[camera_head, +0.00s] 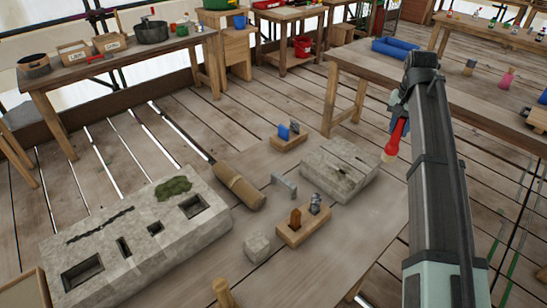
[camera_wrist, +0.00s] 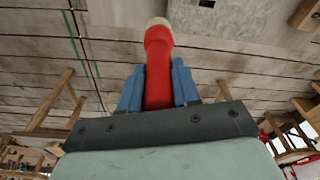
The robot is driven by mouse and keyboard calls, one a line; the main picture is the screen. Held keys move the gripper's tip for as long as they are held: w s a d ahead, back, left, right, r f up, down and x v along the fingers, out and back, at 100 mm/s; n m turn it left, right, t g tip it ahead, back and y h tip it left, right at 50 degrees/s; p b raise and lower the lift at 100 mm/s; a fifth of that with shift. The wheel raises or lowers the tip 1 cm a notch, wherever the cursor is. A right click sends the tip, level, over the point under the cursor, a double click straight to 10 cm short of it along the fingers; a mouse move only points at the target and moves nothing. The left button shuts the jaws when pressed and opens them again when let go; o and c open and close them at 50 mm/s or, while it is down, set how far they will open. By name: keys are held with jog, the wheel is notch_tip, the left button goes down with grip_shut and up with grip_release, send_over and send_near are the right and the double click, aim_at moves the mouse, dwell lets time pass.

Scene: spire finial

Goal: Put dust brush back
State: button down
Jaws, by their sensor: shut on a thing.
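The dust brush (camera_head: 397,138) has a red handle and a pale tip. My gripper (camera_head: 398,110) is shut on its red handle and holds it in the air, tip pointing down, to the right of the grey stone slab. In the wrist view the red handle (camera_wrist: 158,75) sits between the two blue fingers of my gripper (camera_wrist: 157,85), with the pale tip (camera_wrist: 158,22) pointing away. A wooden holder with a blue item (camera_head: 290,143) and another with an orange-brown and a grey tool (camera_head: 303,232) stand on the low table. I cannot tell which one is the brush's place.
A long wooden table with a blue tray (camera_head: 395,48) stands behind my arm.

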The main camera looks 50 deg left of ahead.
jog(key=s+a+n, duration=0.2)
jog(key=s+a, duration=0.6)
jog(key=a, duration=0.4)
jog(key=s+a+n, duration=0.2)
jog(key=s+a, duration=0.6)
jog(key=a, duration=0.5)
jog(key=s+a+n, duration=0.2)
jog(key=s+a, duration=0.6)
jog(key=a, duration=0.4)
notch_tip(320, 180, down, 9)
jog(key=shift+a+f+y, duration=0.2)
jog(key=shift+y, duration=0.1)
jog(key=c, duration=0.8)
grip_release()
jog(key=shift+f, duration=0.1)
notch_tip(320, 180, up, 12)
jog(key=s+d, duration=0.1)
